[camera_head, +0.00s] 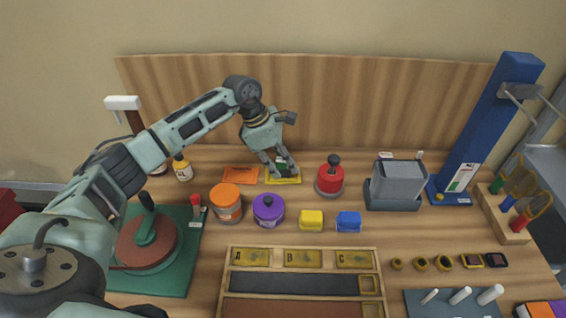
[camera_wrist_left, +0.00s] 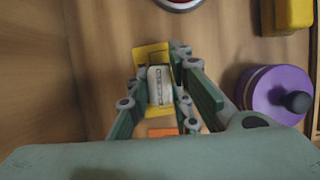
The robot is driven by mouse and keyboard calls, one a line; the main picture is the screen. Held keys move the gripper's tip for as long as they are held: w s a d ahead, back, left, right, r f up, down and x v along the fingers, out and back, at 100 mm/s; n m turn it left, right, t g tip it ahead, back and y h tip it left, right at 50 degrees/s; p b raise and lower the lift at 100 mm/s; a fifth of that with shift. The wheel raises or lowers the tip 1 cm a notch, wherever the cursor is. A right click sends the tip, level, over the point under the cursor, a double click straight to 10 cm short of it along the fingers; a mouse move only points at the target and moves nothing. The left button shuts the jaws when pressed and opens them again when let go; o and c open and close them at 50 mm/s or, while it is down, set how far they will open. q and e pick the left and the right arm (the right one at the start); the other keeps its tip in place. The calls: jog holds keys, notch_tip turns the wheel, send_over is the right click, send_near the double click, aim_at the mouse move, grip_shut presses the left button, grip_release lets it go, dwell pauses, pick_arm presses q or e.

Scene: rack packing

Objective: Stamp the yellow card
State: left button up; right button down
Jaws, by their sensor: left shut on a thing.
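The yellow card (camera_head: 290,181) lies flat on the table near the back, right of an orange card (camera_head: 240,177). My left gripper (camera_head: 281,170) reaches down over the yellow card and is shut on a small white block. In the left wrist view the white block (camera_wrist_left: 159,86) with dark lettering sits between the fingers (camera_wrist_left: 159,92), over the yellow card (camera_wrist_left: 150,52). I cannot tell whether the block touches the card. The fingers and block hide the card's middle. My right gripper is not in view.
A red round pot with a black knob (camera_head: 330,180) stands just right of the card. An orange-lidded jar (camera_head: 226,202), a purple jar (camera_head: 268,210), and yellow (camera_head: 311,220) and blue (camera_head: 348,222) blocks stand in front. A wooden rack (camera_head: 300,252) lies nearer.

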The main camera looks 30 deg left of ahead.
pick_arm(q)
jog(key=shift+r+p, duration=0.5)
jog(key=shift+r, duration=0.45)
jog(key=shift+r+p, duration=1.2)
jog(key=shift+r, duration=1.3)
